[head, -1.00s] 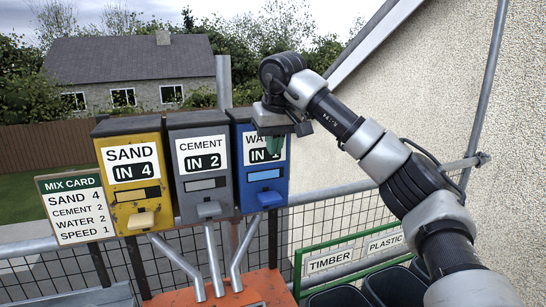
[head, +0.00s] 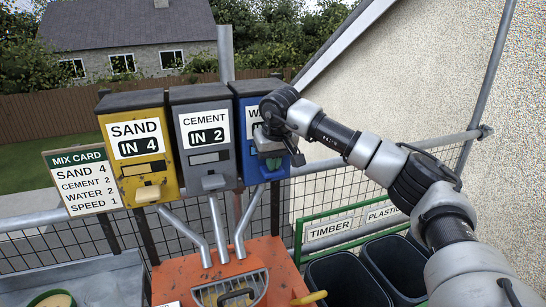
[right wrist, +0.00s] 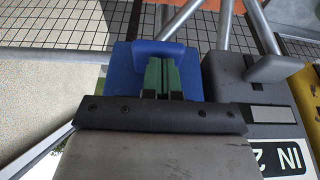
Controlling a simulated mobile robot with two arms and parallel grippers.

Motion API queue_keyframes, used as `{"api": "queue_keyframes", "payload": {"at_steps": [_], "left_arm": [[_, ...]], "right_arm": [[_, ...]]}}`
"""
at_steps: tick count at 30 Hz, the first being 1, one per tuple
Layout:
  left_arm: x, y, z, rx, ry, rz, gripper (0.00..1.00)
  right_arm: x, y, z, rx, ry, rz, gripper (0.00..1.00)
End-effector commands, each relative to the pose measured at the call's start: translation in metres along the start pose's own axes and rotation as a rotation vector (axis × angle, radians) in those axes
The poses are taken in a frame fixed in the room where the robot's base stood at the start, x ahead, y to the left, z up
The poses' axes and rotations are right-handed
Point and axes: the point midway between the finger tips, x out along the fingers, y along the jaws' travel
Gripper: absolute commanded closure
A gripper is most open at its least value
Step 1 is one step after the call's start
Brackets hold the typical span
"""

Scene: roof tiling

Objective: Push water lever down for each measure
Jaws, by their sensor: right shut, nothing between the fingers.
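The blue water box (head: 253,173) is the rightmost of three dispensers, and my right gripper covers much of its front and label. My right gripper (head: 272,162) is shut and empty, pointing down in front of this box. In the right wrist view its green fingers (right wrist: 160,76) are together, beside or over the blue water lever (right wrist: 151,53); I cannot tell whether they touch. The head view hides that lever. The mix card (head: 81,181) on the left reads sand 4, cement 2, water 2, speed 1. My left gripper is not in view.
The yellow sand box (head: 131,121) and grey cement box (head: 205,165) stand left of the water box. Metal chutes (head: 216,230) lead down to an orange mixer (head: 190,262). Dark bins (head: 345,275) stand at lower right, by a mesh railing and a rendered wall.

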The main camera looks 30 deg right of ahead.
Motion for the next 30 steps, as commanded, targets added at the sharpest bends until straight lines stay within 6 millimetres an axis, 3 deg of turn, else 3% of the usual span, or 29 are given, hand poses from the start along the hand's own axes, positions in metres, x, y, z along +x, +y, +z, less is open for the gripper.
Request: {"api": "queue_keyframes", "payload": {"at_steps": [5, 13, 23, 30], "left_arm": [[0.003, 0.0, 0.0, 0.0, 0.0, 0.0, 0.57], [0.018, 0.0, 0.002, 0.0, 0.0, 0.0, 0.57], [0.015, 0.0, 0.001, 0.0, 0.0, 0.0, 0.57], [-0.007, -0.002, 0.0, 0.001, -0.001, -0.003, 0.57]], "right_arm": [[0.005, 0.0, 0.002, 0.0, -0.001, 0.001, 1.0], [0.037, 0.0, 0.011, 0.001, -0.002, 0.001, 1.0], [0.036, 0.0, 0.011, -0.001, -0.006, 0.002, 1.0], [0.006, -0.013, 0.008, -0.003, -0.002, 0.001, 1.0]]}}
